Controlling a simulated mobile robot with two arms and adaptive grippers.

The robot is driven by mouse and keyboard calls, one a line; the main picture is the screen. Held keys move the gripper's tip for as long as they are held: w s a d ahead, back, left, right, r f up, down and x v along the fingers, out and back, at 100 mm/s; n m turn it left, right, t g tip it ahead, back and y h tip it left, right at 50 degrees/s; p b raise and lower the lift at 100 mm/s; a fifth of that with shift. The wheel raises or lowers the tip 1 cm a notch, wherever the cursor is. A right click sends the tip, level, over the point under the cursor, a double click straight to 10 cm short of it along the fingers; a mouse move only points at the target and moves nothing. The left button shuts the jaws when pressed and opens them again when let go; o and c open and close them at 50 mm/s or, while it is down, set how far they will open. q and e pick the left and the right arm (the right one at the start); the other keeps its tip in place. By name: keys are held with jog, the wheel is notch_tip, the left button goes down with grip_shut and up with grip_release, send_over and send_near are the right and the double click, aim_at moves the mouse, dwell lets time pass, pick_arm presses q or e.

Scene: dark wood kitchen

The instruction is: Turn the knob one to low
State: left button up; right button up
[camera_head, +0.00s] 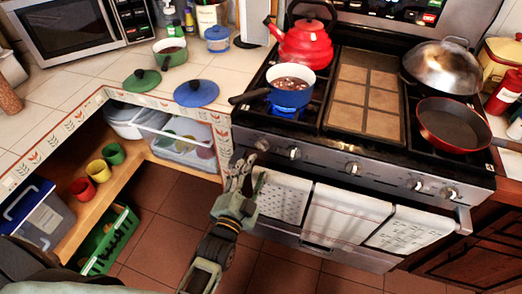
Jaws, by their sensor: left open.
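The stove front has a row of several knobs. The leftmost knob (262,144) sits just above and right of my left gripper; a second knob (294,152) is to its right. I cannot read any knob markings. My left gripper (242,167) is open and empty, in front of the stove's left front corner, below the leftmost knob and seemingly apart from it. A blue flame (287,112) burns at the front left burner, under a blue pot (290,84) with reddish contents. My right gripper is not in view.
White towels (345,213) hang on the oven handle just right of my left gripper. The blue pot's dark handle (249,96) points left over the counter. A red kettle (305,45) and a red pan (452,126) stand on the stove. Open floor (165,215) lies left of the gripper.

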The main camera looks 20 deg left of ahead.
aim_at(262, 151)
pick_arm(q)
jog(key=w, duration=0.7)
jog(key=shift+w+d+r+p, duration=0.1)
jog(key=shift+w+d+p, duration=0.05)
jog(key=shift+w+p, duration=0.2)
jog(key=shift+c, duration=0.4)
jog(key=c, duration=1)
